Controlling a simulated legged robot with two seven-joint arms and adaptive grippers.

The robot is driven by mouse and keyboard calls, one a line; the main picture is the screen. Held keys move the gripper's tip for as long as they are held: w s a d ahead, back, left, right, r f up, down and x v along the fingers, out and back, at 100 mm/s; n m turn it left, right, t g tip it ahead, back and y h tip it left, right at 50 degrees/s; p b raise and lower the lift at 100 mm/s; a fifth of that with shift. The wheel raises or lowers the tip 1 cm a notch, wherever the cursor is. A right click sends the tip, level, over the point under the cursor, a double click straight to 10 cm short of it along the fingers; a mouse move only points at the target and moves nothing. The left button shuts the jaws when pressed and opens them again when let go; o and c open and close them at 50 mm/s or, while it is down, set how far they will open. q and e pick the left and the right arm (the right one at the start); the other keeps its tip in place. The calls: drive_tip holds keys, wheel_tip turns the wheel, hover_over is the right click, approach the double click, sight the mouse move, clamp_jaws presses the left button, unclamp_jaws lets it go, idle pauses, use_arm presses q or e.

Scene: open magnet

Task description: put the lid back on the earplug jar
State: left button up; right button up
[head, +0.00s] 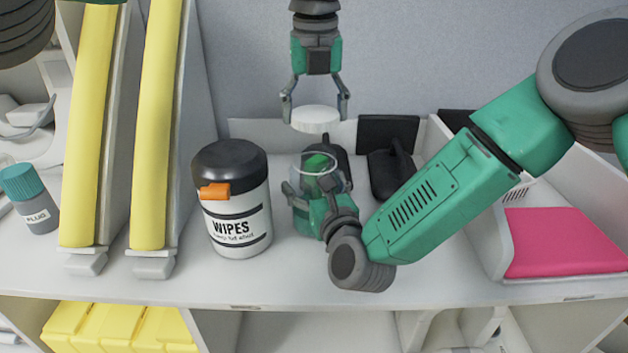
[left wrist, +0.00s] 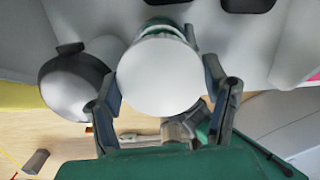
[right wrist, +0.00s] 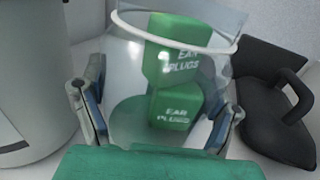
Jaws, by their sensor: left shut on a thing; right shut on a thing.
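The earplug jar (head: 318,163) is clear, with a pale rim and green ear plug packs inside. It stands on the shelf, and its open mouth shows in the right wrist view (right wrist: 175,30). My right gripper (head: 314,197) is shut on the jar's sides, in front of it. The white round lid (head: 316,119) is held level above the jar, apart from it, by my left gripper (head: 315,100), which is shut on its edges. The lid fills the middle of the left wrist view (left wrist: 160,77) and hides most of the jar there.
A wipes tub (head: 236,215) with a black top stands just left of the jar. Black objects (head: 390,172) stand behind and right. A tray with a pink pad (head: 565,242) is at right. Yellow-edged dividers (head: 155,130) and a teal-capped bottle (head: 38,205) are at left.

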use_arm(q)
hover_over(317, 159)
wheel_tip(317, 159, down, 4)
drive_tip(key=shift+s+f, duration=0.1)
use_arm(e)
drive_tip(key=shift+d, duration=0.35)
drive_tip(key=shift+a, duration=0.15)
use_arm(q)
drive_tip(key=shift+f, duration=0.1)
drive_tip(key=shift+f, duration=0.75)
drive_tip(key=shift+f, duration=0.6)
